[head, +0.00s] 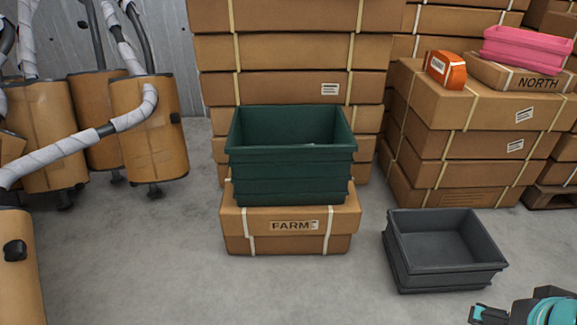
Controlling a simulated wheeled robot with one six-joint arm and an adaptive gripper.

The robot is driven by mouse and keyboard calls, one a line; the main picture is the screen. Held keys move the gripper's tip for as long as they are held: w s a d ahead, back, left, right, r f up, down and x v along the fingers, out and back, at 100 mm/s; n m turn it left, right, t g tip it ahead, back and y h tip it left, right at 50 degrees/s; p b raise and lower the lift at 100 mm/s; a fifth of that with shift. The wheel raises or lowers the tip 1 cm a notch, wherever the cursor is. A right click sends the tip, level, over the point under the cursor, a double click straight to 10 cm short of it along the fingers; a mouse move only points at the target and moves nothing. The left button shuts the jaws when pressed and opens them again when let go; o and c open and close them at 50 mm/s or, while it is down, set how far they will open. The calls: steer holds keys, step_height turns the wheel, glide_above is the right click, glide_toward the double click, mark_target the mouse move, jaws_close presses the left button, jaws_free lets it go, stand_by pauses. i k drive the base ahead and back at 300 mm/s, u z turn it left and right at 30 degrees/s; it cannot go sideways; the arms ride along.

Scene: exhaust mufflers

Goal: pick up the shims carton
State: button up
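A small orange carton (445,69) with a white label sits at the upper right, on top of a stack of brown boxes (425,95). It is the only small carton I see; its label is too small to read, so I cannot confirm it says shims. My gripper (480,314) shows only in part at the bottom right corner, low and well apart from the carton. Its fingers are mostly cut off by the frame edge, and I cannot tell whether they are open.
A pink bin (527,47) rests on a box marked NORTH (515,78), right of the carton. A grey bin (400,262) stands on the floor. A green bin (290,168) sits on a FARM-marked box (255,238). Mufflers (150,120) stand left.

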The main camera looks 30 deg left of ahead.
mark_target(448, 67)
steer(key=z, duration=0.05)
steer(key=k, duration=0.4)
steer(key=u, duration=0.85)
steer(key=i, duration=1.8)
steer(key=z, duration=0.9)
